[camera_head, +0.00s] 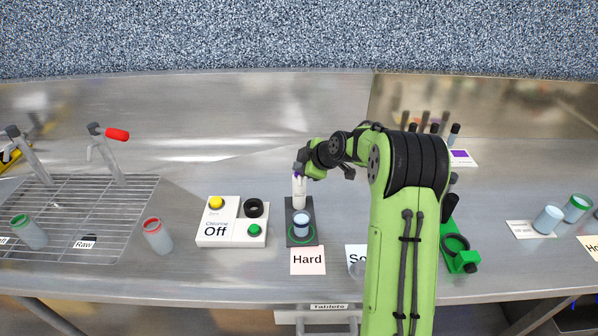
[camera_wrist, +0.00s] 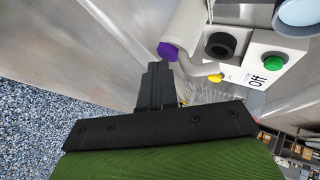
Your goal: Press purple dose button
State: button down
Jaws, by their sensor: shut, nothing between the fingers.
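The purple dose button (camera_wrist: 168,50) caps the white dispenser (camera_wrist: 190,35) in the wrist view. In the head view the white dispenser (camera_head: 299,192) stands upright on a dark base (camera_head: 291,235), and a little purple shows at its top. A cup with dark liquid (camera_head: 301,223) stands on the base inside a green ring. My gripper (camera_wrist: 159,68) is shut and empty, with its fingertips right beside the purple button. I cannot tell whether they touch it. In the head view my gripper (camera_head: 301,171) is at the dispenser's top, its fingertips partly hidden.
Left of the dispenser is a white box (camera_head: 232,232) reading "Chlorine Off", with yellow and green buttons and a black ring. A "Hard" card (camera_head: 308,261) lies in front. A wire rack (camera_head: 90,215) with red- and green-rimmed cups is at left. A green device (camera_head: 459,250) stands right of my arm.

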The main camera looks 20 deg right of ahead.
jog(key=shift+r, duration=0.1)
jog(key=shift+r+p, duration=0.4)
jog(key=shift+r, duration=0.45)
notch_tip(320, 180, up, 5)
jog(key=p, duration=0.2)
jog(key=shift+p, duration=0.35)
